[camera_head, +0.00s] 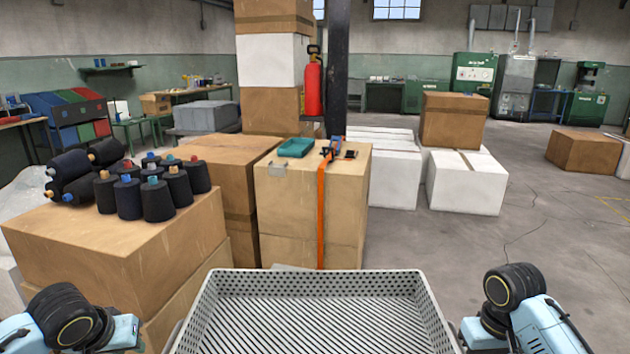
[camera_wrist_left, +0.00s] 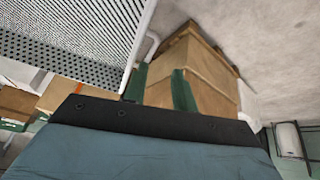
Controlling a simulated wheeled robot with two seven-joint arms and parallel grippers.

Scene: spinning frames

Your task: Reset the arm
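My left arm (camera_head: 70,320) shows at the lower left of the head view, beside a perforated light-grey crate (camera_head: 213,300); its gripper is out of that view. In the left wrist view my left gripper (camera_wrist_left: 160,84) has two dark green fingers apart, with nothing held between them. A cardboard box (camera_wrist_left: 212,82) shows behind the fingers. The crate's perforated wall (camera_wrist_left: 60,45) is at the upper left there. My right arm (camera_head: 520,310) shows at the lower right of the head view, right of the crate; its gripper is hidden below the frame.
Dark yarn cones (camera_head: 158,200) stand and lie on a cardboard box (camera_head: 120,235) at left. A teal tray (camera_head: 296,147) and an orange strap (camera_head: 321,205) are on another box (camera_head: 345,190). White boxes (camera_head: 465,185) stand behind.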

